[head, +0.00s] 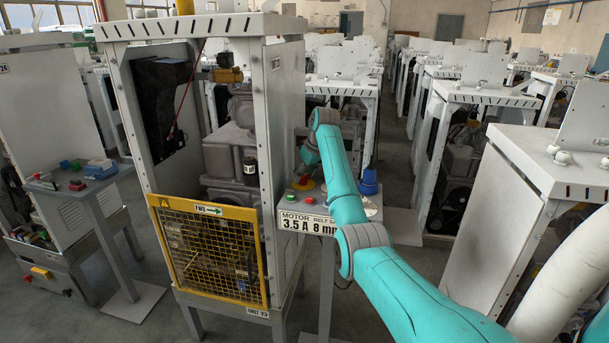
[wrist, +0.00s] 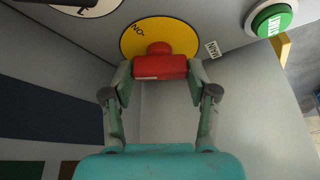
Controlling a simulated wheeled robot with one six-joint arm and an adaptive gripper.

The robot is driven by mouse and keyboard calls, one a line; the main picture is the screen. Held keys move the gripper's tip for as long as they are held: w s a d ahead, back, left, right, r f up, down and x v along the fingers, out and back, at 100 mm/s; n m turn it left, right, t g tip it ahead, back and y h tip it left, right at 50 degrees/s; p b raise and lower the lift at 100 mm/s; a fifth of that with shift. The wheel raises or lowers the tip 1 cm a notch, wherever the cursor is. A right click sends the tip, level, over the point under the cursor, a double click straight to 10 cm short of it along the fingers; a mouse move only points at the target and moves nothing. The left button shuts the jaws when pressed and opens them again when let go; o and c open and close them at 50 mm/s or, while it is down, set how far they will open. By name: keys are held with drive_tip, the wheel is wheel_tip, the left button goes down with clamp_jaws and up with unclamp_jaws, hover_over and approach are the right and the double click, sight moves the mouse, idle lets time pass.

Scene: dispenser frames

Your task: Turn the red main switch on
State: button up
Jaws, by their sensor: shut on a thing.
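The red main switch (wrist: 160,67) is on a round yellow plate (wrist: 180,38) on the grey panel in the wrist view. Its bar lies level across that picture, between my fingers. An ON mark shows on the plate's upper left, to one side of the bar. My gripper (wrist: 161,70) is shut on the bar from both ends.
A green button (wrist: 271,19) is at the upper right of the wrist view, near a MAIN label (wrist: 212,49). In the head view, a blue knob-like part (head: 369,182) stands right of the switch. A yellow mesh guard (head: 212,250) fronts the machine on the left.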

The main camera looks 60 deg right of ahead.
drive_tip(key=m+h, duration=0.1)
drive_tip(key=m, duration=0.1)
drive_tip(key=m+g+h, duration=0.1)
drive_tip(key=m, duration=0.2)
drive_tip(key=shift+a+m, duration=0.1)
drive_tip(key=shift+m, duration=0.2)
drive_tip(key=m+g, duration=0.1)
drive_tip(key=m, duration=0.2)
drive_tip(key=m+h, duration=0.1)
drive_tip(key=m, duration=0.1)
drive_tip(key=shift+w+m+g, duration=0.1)
drive_tip(key=shift+m+g, duration=0.3)
drive_tip(key=o, duration=1.2)
drive_tip(key=shift+c, duration=0.2)
drive_tip(key=shift+a+r, duration=0.1)
drive_tip(key=v, duration=1.1)
drive_tip(key=shift+a+r, duration=0.3)
